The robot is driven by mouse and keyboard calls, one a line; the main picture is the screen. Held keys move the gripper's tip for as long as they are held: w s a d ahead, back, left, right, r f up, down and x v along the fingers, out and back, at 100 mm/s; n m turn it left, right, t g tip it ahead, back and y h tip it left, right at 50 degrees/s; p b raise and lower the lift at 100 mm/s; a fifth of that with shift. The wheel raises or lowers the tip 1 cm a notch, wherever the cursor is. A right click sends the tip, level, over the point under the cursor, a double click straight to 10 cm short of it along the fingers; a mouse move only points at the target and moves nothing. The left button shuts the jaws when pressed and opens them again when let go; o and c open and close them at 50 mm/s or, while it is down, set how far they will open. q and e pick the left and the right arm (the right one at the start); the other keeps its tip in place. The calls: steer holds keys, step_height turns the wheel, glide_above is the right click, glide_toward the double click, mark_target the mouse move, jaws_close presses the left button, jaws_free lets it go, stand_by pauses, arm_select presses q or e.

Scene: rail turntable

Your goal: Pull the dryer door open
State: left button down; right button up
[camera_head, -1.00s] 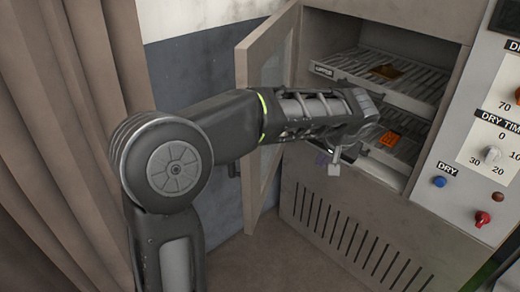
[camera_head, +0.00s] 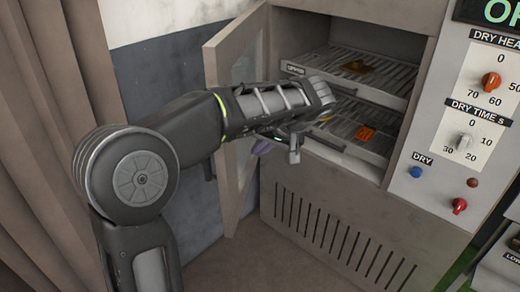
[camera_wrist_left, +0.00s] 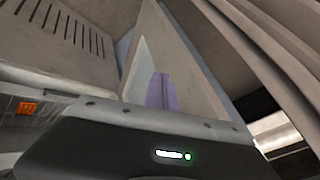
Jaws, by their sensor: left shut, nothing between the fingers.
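The dryer door (camera_head: 211,65) is a beige framed panel with a glass pane, hinged at the left of the dryer opening. It stands swung well open toward the viewer, and it also shows in the left wrist view (camera_wrist_left: 188,50). My left gripper (camera_head: 262,147) is shut and empty, on the inner side of the door. Its purple fingers (camera_wrist_left: 160,91) are pressed together in front of the pane in the wrist view. I cannot tell whether they touch the door. My left forearm crosses in front of the door and hides its middle. My right gripper is not in view.
Inside the dryer are an upper rack (camera_head: 398,73) with a brown piece and a lower rack (camera_head: 345,131) with an orange piece (camera_head: 366,133). A control panel (camera_head: 437,175) with knobs is at the right. A brown curtain (camera_head: 40,120) hangs at the left.

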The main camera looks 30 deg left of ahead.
mark_target(229, 162)
arm_select(q)
steer(key=a+f+p, duration=0.1)
steer(key=a, duration=0.1)
steer(key=a+f+p, duration=0.1)
steer(key=a+f, duration=0.1)
steer(key=a, duration=0.1)
steer(key=a+f+p, duration=0.1)
steer(key=a+f, duration=0.1)
steer(key=shift+s+a, duration=0.2)
steer(key=shift+a, duration=0.15)
